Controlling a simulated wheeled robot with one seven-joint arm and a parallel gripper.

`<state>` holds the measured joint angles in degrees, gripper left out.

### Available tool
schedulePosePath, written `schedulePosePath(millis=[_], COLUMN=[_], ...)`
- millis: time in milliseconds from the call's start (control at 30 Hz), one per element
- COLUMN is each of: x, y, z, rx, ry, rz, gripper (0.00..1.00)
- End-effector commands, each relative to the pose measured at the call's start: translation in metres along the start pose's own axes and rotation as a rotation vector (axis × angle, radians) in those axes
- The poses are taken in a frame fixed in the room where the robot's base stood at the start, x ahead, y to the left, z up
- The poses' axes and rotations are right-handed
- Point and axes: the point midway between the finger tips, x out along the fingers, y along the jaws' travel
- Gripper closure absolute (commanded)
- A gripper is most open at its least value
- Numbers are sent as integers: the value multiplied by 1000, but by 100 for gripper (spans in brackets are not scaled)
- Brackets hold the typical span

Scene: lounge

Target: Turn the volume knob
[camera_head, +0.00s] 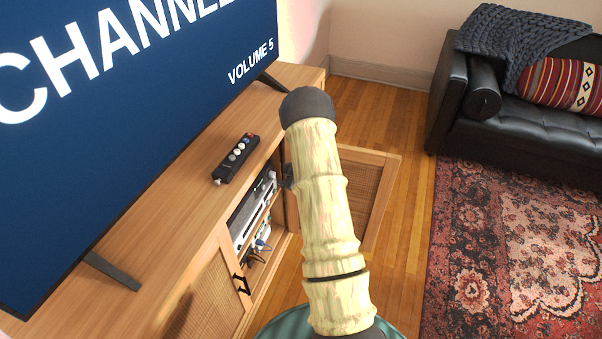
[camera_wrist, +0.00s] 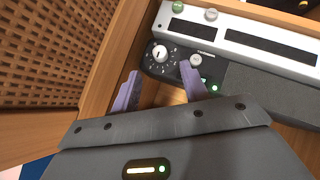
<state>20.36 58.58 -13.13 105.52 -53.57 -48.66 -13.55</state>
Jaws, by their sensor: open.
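The wrist view shows a black panel (camera_wrist: 150,68) with a round knob (camera_wrist: 160,53) ringed by white marks; a second, lighter knob (camera_wrist: 196,61) sits to its right. Which one is the volume knob I cannot read. My gripper (camera_wrist: 160,84) is open, its two purple fingers apart and empty. The fingertips are just short of the marked knob in the picture, one lower left and one lower right; no contact is visible. In the head view my arm hides most of the gripper. The TV (camera_head: 150,95) reads "CHANNEL" and "VOLUME 5".
A silver device (camera_head: 254,212) sits in the wooden cabinet (camera_head: 165,225), with cables below it. An open woven door (camera_head: 372,190) stands right of my arm; woven panelling (camera_wrist: 50,50) is close at left in the wrist view. A remote (camera_head: 236,158) lies on top.

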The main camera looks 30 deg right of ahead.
Motion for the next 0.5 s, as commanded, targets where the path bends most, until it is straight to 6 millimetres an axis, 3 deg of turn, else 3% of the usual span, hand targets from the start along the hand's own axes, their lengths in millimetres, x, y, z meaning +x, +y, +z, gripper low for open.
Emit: schedulePosePath(millis=[300, 500], x=[-66, -96], y=[1, 1], z=[0, 0], rx=[2, 1], ry=[-2, -1], rz=[2, 1], gripper=[55, 55])
